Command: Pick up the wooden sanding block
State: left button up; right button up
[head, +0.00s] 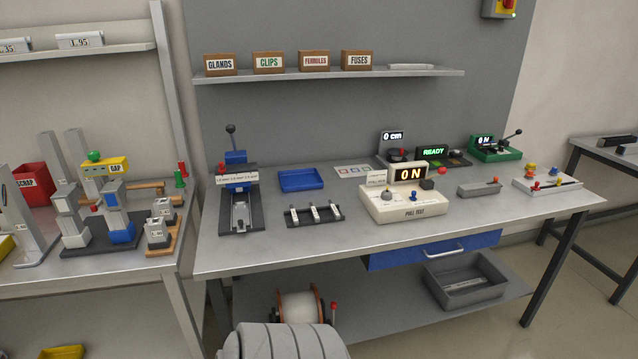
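I cannot make out a wooden sanding block for certain in the head view. Wood-coloured parts show on the left bench: a flat wooden piece (152,187) behind the blue and grey devices, and a wooden board (176,226) under small grey weights. Neither can be told to be the sanding block. Neither of my grippers is in view.
The middle workbench (290,250) holds a blue tray (300,179), a blue lever press (238,185), a cream "PULL TEST" device (405,203) and a grey block (480,189). Labelled boxes stand on the shelf (330,77). A grey bin (465,283) sits below.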

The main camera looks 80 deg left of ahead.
aim_at(177, 201)
jog(key=u, duration=2.8)
